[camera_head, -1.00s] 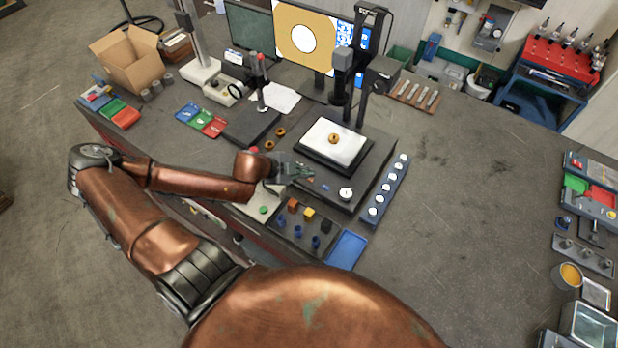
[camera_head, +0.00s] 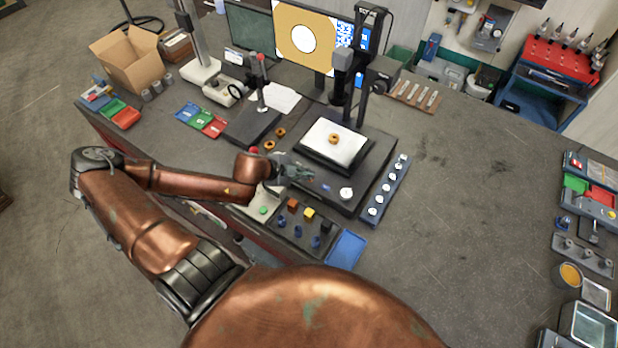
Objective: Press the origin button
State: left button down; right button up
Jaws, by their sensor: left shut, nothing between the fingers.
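The measuring machine has a dark base (camera_head: 370,175) with a white lit stage (camera_head: 348,152) carrying a small brass ring (camera_head: 334,139). A small blue marking (camera_head: 326,188) and a round white dial (camera_head: 346,194) are on the front of the base. My left gripper (camera_head: 312,177) is shut and empty, over the base's front left corner, close to the blue marking. A white box with a green button (camera_head: 263,210) stands in front of the gripper. I cannot read which control is the origin button, and contact with any control cannot be told. My right gripper is out of view.
A dark tray (camera_head: 284,233) with coloured blocks and blue pieces and a blue tray (camera_head: 346,249) lie in front of the machine. A rack of white-topped pieces (camera_head: 389,183) stands right of it. The table's right middle is clear.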

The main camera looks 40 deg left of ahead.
pick_arm(q)
jog(key=shift+f, duration=0.4)
dwell(0.6)
dwell(0.3)
jog(key=shift+r+p, duration=0.8)
jog(key=shift+p, duration=0.2)
notch_tip(320, 180, up, 5)
jog(key=p, duration=0.5)
jog(key=shift+p, duration=0.35)
